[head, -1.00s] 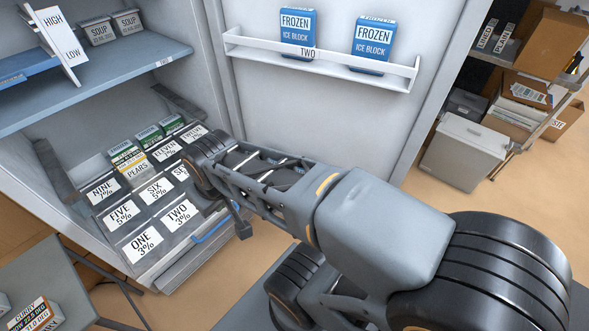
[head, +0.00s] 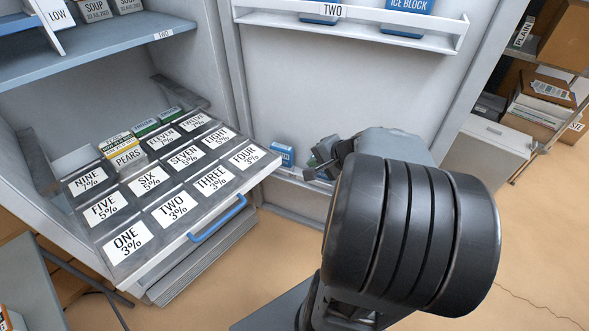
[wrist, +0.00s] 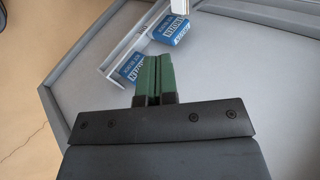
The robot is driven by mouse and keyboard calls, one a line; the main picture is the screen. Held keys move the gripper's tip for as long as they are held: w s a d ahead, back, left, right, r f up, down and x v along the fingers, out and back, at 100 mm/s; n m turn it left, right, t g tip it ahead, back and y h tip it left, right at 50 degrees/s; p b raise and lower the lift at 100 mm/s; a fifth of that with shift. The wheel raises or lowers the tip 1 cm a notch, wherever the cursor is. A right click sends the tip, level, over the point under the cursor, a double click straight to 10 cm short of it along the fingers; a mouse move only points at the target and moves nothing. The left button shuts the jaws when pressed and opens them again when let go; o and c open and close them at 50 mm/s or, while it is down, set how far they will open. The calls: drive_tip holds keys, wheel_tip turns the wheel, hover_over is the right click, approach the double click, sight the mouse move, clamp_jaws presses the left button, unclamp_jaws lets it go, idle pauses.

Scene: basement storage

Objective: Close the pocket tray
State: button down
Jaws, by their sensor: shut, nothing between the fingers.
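The pocket tray (head: 160,258) is a grey tray in the lower part of the open cabinet. It stands out past the shelf above, with its blue handle (head: 217,218) on the front edge. White labels from ONE to TWELVE with percentages mark its pockets. A PEARS box (head: 125,155) and green packets (head: 146,128) stand in its back pockets. My gripper (head: 320,158) is right of the tray, apart from the handle, in front of the door's lower rack. Its green fingers (wrist: 153,80) are shut and empty in the wrist view.
The cabinet door stands open, with an upper rack (head: 340,28) of ice blocks and a lower rack with a blue pack (head: 282,154). A grey side table (head: 45,285) is at lower left. A bin (head: 485,150) stands at right. Tan floor is clear at lower right.

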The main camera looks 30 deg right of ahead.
sight(280, 162)
drive_tip(key=shift+w+r+b+x, duration=0.25)
drive_tip(key=shift+w+r+x, duration=0.05)
drive_tip(key=shift+x, duration=1.8)
drive_tip(key=shift+w+r+b+x, duration=0.3)
drive_tip(key=shift+w+r+x, duration=0.05)
drive_tip(key=shift+x, duration=1.7)
drive_tip(key=shift+w+r+b+x, duration=0.25)
drive_tip(key=shift+w+r+x, duration=0.05)
drive_tip(key=shift+x, duration=1.8)
drive_tip(key=shift+w+a, duration=0.1)
